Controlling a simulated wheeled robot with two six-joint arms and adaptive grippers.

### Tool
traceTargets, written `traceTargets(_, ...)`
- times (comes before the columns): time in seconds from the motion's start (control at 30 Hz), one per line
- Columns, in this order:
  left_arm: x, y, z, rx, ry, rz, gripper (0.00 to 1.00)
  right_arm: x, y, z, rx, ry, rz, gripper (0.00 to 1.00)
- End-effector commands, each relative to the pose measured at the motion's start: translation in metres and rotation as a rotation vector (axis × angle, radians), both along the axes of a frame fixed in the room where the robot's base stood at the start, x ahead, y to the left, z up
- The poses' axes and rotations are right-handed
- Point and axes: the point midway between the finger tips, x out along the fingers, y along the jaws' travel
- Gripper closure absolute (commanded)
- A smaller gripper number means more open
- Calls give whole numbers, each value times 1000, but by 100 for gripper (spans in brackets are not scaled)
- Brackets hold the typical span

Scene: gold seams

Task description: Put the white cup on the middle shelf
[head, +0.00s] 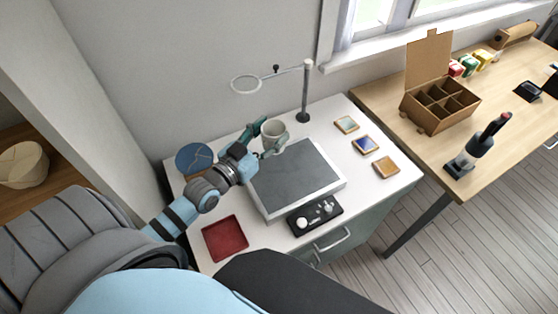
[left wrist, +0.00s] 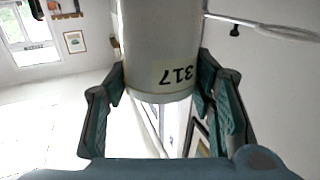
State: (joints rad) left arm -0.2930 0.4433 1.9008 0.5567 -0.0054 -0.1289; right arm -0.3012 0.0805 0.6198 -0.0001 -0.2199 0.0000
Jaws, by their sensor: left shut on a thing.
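The white cup (head: 273,133) is in the grasp of my left gripper (head: 259,139), above the far-left end of the grey-topped board on the white worktop. In the left wrist view the cup (left wrist: 155,50) fills the middle, with an upside-down "317" label near its lower rim. The fingers of my left gripper (left wrist: 163,110) press on it from both sides. At the left edge of the head view is a wooden shelf (head: 15,137) with a cream bowl on it; whether it is the middle shelf I cannot tell. My right gripper is not in view.
The grey-topped board (head: 335,184) lies on the white worktop. A magnifier stand (head: 305,95) rises behind it. A blue plate (head: 193,157), a red tray (head: 225,238), a black tool tray (head: 315,217) and small tiles (head: 366,145) surround it. A cardboard box (head: 435,117) stands at right.

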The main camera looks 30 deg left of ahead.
Motion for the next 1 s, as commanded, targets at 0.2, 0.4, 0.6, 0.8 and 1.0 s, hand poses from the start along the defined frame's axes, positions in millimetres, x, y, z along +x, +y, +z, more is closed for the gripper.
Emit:
traceTargets(0.2,-1,1,-51,1,0,1,83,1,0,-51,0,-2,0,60)
traceTargets(0.4,-1,1,-105,1,0,2,83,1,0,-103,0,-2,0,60)
traceTargets(0.6,-1,1,-127,1,-1,3,83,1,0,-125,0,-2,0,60)
traceTargets(0.8,-2,2,-164,1,-1,4,83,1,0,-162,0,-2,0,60)
traceTargets(1.0,-2,2,-161,2,0,4,83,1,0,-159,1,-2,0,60)
